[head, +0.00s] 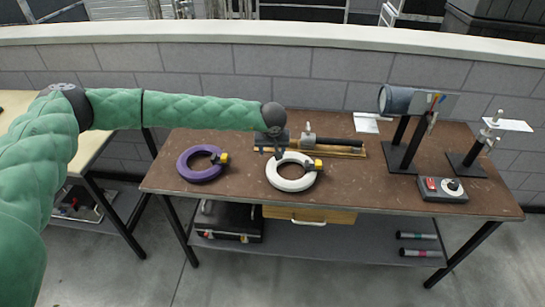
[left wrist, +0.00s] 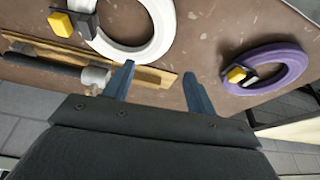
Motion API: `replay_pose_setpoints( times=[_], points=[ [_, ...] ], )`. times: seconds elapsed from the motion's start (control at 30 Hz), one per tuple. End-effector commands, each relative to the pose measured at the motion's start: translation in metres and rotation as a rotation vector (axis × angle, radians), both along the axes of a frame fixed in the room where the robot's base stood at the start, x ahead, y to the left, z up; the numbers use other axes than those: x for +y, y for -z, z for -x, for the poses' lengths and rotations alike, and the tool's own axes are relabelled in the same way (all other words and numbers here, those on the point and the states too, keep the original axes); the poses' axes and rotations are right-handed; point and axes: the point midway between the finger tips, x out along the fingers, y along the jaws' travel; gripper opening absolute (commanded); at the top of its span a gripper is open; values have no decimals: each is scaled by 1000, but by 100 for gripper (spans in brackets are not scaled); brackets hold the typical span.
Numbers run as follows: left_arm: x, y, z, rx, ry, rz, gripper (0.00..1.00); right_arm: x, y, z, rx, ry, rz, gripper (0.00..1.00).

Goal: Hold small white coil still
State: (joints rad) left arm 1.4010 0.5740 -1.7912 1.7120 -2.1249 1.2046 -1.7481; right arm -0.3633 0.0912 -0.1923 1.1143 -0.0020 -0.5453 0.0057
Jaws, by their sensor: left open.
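The small white coil (head: 290,186), a ring with a yellow-and-black clip at its right, lies flat on the brown workbench (head: 350,205). My left gripper (head: 275,150) is above the bench at the coil's far left edge. In the left wrist view, the white coil (left wrist: 158,40) is at the top left, partly cut off by the frame. The left gripper (left wrist: 158,72) shows there with its two blue-grey fingers apart and nothing between them. One fingertip appears close to the coil's rim; I cannot tell if it touches. My right gripper is in neither view.
A purple coil (head: 200,176) lies left of the white one. A rod tool on a wooden base (head: 340,150) lies behind. A dark cylinder on a stand (head: 397,100), another stand (head: 465,165) and a switch box (head: 441,190) stand right. The front middle is clear.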

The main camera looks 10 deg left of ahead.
Motion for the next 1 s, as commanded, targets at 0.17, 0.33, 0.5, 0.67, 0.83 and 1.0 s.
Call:
replay_pose_setpoints(
  times=[0.17, 0.33, 0.5, 0.67, 0.83, 1.0],
  points=[
    [0, 16, -5, 1, 0, 1, 56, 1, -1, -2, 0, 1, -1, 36],
    [0, 32, -10, 2, 0, 1, 56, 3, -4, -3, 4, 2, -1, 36],
    [1, 47, -16, 2, -1, 1, 56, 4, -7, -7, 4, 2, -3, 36],
    [1, 61, -22, 2, -1, 3, 56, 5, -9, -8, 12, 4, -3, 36],
    [1, 69, -24, 1, -1, 4, 56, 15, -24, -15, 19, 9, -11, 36],
    [2, 76, -26, 1, -1, 4, 56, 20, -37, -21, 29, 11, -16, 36]
  ],
)
